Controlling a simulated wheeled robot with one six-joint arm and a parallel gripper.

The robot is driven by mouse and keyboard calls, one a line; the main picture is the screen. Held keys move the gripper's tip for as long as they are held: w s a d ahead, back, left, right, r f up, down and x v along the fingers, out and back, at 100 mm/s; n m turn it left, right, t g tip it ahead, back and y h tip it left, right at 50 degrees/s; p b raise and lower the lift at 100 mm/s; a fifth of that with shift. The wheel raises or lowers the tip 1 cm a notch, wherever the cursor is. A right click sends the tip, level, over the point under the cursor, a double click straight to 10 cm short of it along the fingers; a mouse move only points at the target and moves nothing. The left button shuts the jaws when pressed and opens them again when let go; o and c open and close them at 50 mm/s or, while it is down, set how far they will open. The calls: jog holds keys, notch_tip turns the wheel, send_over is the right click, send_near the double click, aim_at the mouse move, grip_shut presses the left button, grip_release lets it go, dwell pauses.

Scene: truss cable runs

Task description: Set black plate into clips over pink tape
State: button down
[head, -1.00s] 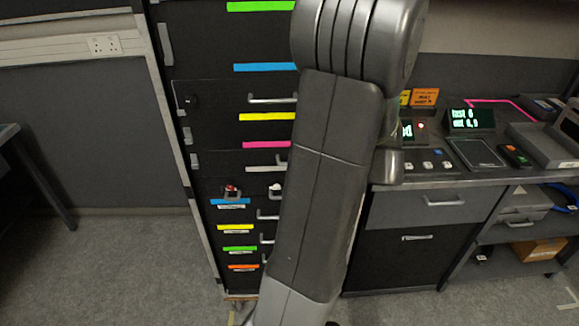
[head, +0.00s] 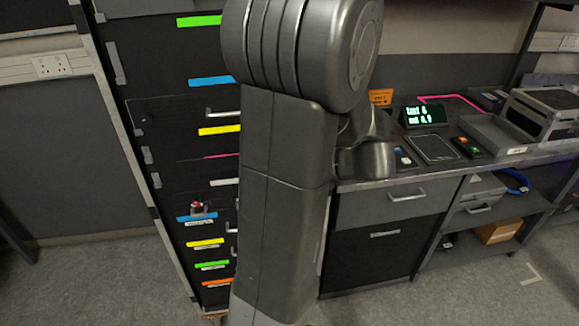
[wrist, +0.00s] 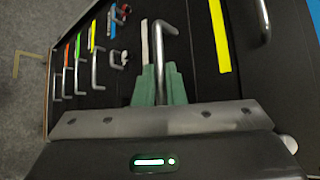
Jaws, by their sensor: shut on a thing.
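In the wrist view my gripper (wrist: 160,88), with two green fingers, is shut on a silver handle (wrist: 165,42). The handle stands on a dark surface, which I take to be the black plate (wrist: 190,60); its edges blend into the black rack. In the head view my own arm hides the gripper and most of the plate. Only a thin line of the pink tape (head: 222,156) shows there, below a yellow strip (head: 219,130). Small grey clips (head: 148,155) sit on the rack's left edge. I cannot tell whether the plate sits in any clip.
The rack (head: 150,80) carries other coloured strips and handles. A small red-topped part (head: 197,207) sticks out lower down. A bench (head: 400,182) with a green-lit display (head: 424,116) stands to the right. Grey floor (head: 90,290) is open at the lower left.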

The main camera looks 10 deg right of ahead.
jog(key=shift+r, duration=0.1)
dwell(0.3)
jog(key=s, duration=0.7)
dwell(0.8)
jog(key=shift+m+h, duration=0.3)
jog(key=shift+a+r, duration=0.1)
jog(key=shift+a, duration=0.1)
dwell(0.7)
